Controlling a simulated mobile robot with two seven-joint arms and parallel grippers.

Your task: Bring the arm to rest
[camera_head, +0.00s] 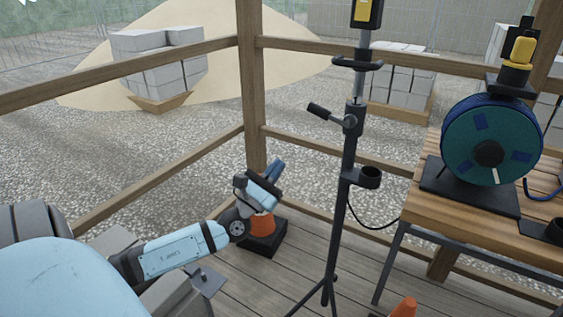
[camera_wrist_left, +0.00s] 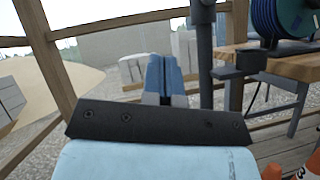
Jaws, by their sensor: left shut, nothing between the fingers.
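My left arm comes in from the left in the head view, light blue with dark joints. My left gripper (camera_head: 274,168) is shut and empty, held in the air in front of the wooden corner post. In the left wrist view its blue fingers (camera_wrist_left: 164,78) stand together with nothing between them. An orange cone (camera_head: 262,224) with a black base is behind and below the gripper and partly hidden by it. My right gripper is not in view.
A black tripod stand (camera_head: 345,190) rises just right of the gripper. A wooden bench (camera_head: 430,215) with a blue cable reel (camera_head: 491,140) is at the right. Wooden rails (camera_head: 150,185) close the far sides. Another orange cone (camera_head: 405,307) stands at the bottom. Bare floorboards lie between.

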